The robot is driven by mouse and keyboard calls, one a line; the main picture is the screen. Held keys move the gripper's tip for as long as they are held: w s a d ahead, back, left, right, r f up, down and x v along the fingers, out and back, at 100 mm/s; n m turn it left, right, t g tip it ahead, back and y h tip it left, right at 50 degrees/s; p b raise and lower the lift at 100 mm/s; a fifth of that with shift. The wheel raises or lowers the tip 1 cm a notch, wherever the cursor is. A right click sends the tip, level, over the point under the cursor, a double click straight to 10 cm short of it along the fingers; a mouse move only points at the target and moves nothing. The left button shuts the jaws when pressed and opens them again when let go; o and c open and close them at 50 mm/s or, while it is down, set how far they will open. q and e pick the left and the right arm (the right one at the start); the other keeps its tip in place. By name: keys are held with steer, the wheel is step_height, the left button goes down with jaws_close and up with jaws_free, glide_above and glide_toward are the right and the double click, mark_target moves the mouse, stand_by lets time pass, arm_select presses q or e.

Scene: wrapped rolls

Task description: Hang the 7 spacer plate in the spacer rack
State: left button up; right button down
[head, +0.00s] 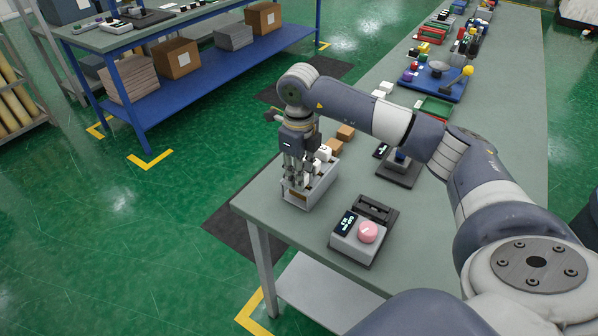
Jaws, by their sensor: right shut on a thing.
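The spacer rack appears to be the light grey open box (323,189) near the left end of the long table, with white plates (325,154) standing in its far part. My right gripper (299,182) reaches down over the near left part of this box, with its fingers at or inside the rim. It is shut on a thin pale piece that looks like a spacer plate, mostly hidden by the fingers. The number on it cannot be read, and I cannot tell whether it touches the rack. My left gripper is not in view.
A grey device with a pink button (368,232) and a small display stands in front of the box. Brown blocks (345,132) and a dark stand (398,170) are close behind. Trays and tools line the table (423,203) farther back. The table's left edge is close.

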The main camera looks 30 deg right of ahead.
steer(key=c, duration=1.3)
jaws_free()
step_height(320, 180, up, 12)
steer(key=shift+r, duration=0.1)
